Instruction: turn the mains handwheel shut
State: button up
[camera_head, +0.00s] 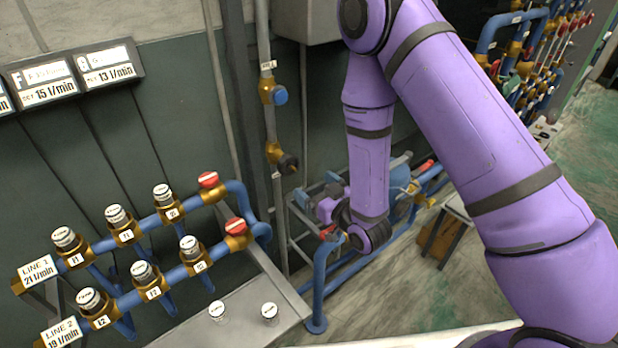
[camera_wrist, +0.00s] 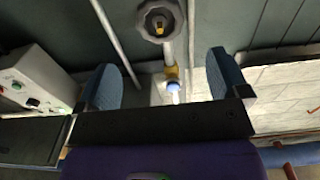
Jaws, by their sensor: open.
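In the wrist view a round grey handwheel (camera_wrist: 160,18) with a yellow hub shows at the top middle, partly cut by the frame edge. It sits on a grey pipe, beyond my fingertips. My gripper (camera_wrist: 163,72) is open, with its two blue-grey fingers wide apart and nothing held between them. The handwheel lies ahead of the gap, apart from both fingers. In the head view a dark round knob (camera_head: 288,162) sits on the vertical wall pipe; I cannot tell whether it is the same handwheel.
A brass valve with a pale blue end (camera_wrist: 172,85) shows between the fingers. A blue-capped valve (camera_head: 279,95) is on the wall pipe. A control box (camera_wrist: 30,80) stands at left. Labelled valve rows (camera_head: 135,225) and a bench with two loose caps (camera_head: 269,312) are at lower left.

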aim_at(291, 167)
jog(key=x, duration=0.8)
jog(key=shift+w+a, duration=0.3)
jog(key=c, duration=0.9)
jog(key=m, duration=0.3)
jog(key=shift+w+d, duration=0.1)
jog(key=shift+m, duration=0.9)
jog(key=shift+m, duration=1)
jog(key=m, duration=0.2)
jog(key=shift+m, duration=0.3)
